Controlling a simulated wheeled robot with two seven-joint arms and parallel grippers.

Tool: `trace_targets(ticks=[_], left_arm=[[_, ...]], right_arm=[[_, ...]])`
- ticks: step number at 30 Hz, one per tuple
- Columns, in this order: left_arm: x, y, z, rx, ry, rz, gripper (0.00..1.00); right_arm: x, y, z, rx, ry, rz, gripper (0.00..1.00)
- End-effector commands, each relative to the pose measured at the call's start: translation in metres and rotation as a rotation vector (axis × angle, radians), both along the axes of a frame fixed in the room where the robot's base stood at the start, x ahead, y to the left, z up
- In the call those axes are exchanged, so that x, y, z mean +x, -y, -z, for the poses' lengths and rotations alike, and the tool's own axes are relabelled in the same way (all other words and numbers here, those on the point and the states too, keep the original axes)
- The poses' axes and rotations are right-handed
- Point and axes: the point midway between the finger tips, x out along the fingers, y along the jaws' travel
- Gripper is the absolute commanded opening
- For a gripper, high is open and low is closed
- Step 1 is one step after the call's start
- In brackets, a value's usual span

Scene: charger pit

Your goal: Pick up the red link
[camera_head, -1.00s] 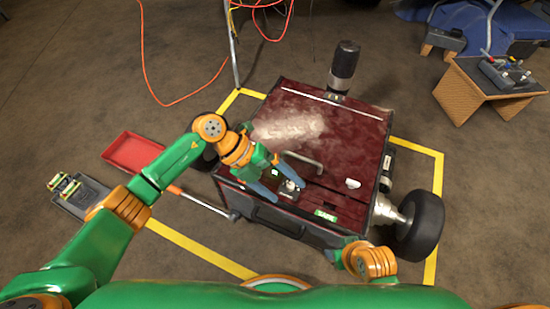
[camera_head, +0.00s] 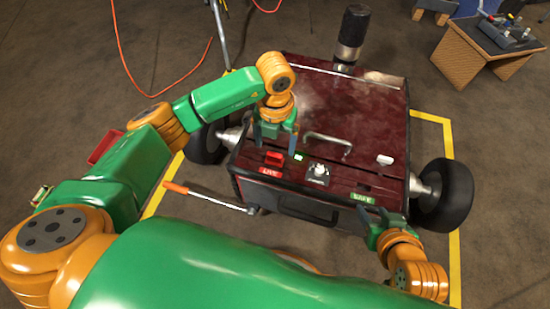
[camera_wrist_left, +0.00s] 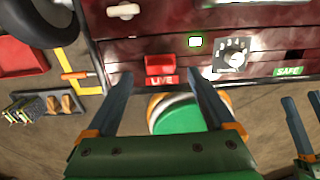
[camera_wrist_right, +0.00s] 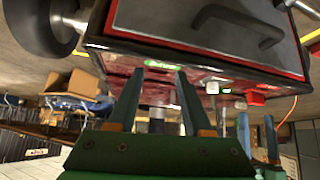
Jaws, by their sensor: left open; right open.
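The red link (camera_head: 274,157) is a small red block on the dark red top of the machine, seated just above the "LIVE" label. My left gripper (camera_head: 275,141) is open and empty, with its fingers pointing down near the link. In the left wrist view, the red link (camera_wrist_left: 160,64) lies between and just beyond the two open fingertips (camera_wrist_left: 160,76). I cannot tell the exact height of the fingers above it. My right gripper (camera_head: 384,226) is open at the machine's near edge, by the "SAFE" label (camera_head: 363,197), apart from the link.
A white dial (camera_head: 319,170) and a green light (camera_head: 300,156) sit right of the link. A metal handle (camera_head: 328,140) rises behind them. An orange-handled tool (camera_head: 205,197) lies on the floor at left. A red tray (camera_wrist_left: 18,57) lies beyond it.

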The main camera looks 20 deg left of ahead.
Motion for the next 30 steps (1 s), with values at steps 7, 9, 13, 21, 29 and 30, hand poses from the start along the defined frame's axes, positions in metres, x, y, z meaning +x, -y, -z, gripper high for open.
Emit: trace_targets(ticks=[7, 9, 13, 21, 29, 30], left_arm=[[-0.004, 0.000, 0.022, -0.001, -0.002, 0.000, 0.88], [-0.004, 0.000, 0.027, -0.001, -0.001, 0.000, 0.88], [-0.005, 0.000, 0.037, -0.002, -0.002, -0.001, 0.88], [-0.005, 0.000, 0.048, -0.001, -0.001, 0.000, 0.88], [-0.004, 0.000, 0.048, -0.001, -0.001, 0.000, 0.82], [-0.005, 0.000, 0.048, -0.001, -0.001, 0.000, 0.71]], right_arm=[[0.047, -0.016, -0.045, 0.062, 0.333, -0.022, 0.50], [0.056, -0.020, -0.061, 0.080, 0.425, -0.030, 0.50], [0.069, -0.026, -0.091, 0.113, 0.592, -0.040, 0.50], [0.077, -0.033, -0.134, 0.157, 0.804, -0.056, 0.50], [0.077, -0.034, -0.136, 0.159, 0.814, -0.057, 0.50], [0.077, -0.034, -0.136, 0.159, 0.813, -0.057, 0.50]])
